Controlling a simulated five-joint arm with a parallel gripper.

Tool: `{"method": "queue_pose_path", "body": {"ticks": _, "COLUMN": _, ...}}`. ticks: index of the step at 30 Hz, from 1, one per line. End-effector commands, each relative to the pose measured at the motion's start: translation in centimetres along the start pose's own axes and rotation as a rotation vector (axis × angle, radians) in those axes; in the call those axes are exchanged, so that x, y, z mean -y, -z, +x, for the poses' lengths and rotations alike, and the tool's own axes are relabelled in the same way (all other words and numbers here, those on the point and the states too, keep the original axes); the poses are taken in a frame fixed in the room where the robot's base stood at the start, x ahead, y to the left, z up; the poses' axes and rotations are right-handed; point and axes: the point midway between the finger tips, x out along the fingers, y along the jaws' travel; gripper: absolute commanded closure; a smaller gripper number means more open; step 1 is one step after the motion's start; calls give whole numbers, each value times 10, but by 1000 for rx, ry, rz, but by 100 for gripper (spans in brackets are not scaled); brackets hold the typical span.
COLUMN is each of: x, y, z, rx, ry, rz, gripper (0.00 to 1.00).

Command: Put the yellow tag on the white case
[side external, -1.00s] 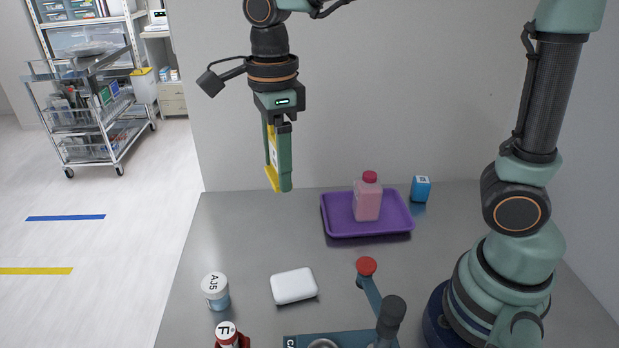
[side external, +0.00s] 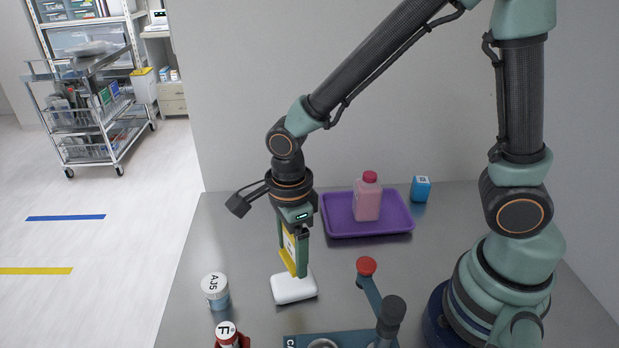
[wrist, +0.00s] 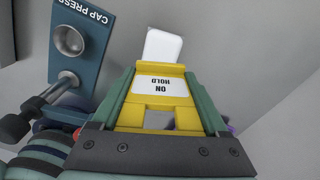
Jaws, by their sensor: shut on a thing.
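The yellow tag (wrist: 152,110) has a white label reading "ON HOLD" and is clamped between the two green fingers of my gripper (side external: 295,262). In the side view the yellow tag (side external: 288,260) hangs upright, its lower end close above the white case. The white case (side external: 293,289) lies flat on the grey table, a small rounded block. In the wrist view the white case (wrist: 163,47) shows just beyond the tag's far edge. I cannot tell whether the tag touches the case.
A blue cap press (side external: 340,340) with a red-knobbed lever stands front right of the case. A jar marked AJ5 (side external: 215,290) and a red item marked F (side external: 229,336) are at left. A purple tray (side external: 370,232) with a pink bottle (side external: 367,200) and a blue box (side external: 420,189) stand behind.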

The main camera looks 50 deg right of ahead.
Motion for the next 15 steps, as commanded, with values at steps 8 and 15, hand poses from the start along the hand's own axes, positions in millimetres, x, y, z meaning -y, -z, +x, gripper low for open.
{"method": "queue_pose_path", "body": {"ticks": 8, "x": -1, "y": 1, "z": 25, "rx": -3, "ry": -3, "rz": 0, "gripper": 77}}
{"method": "queue_pose_path", "body": {"ticks": 15, "x": 0, "y": 0, "z": 48, "rx": -1, "ry": -1, "rz": 0, "gripper": 77}}
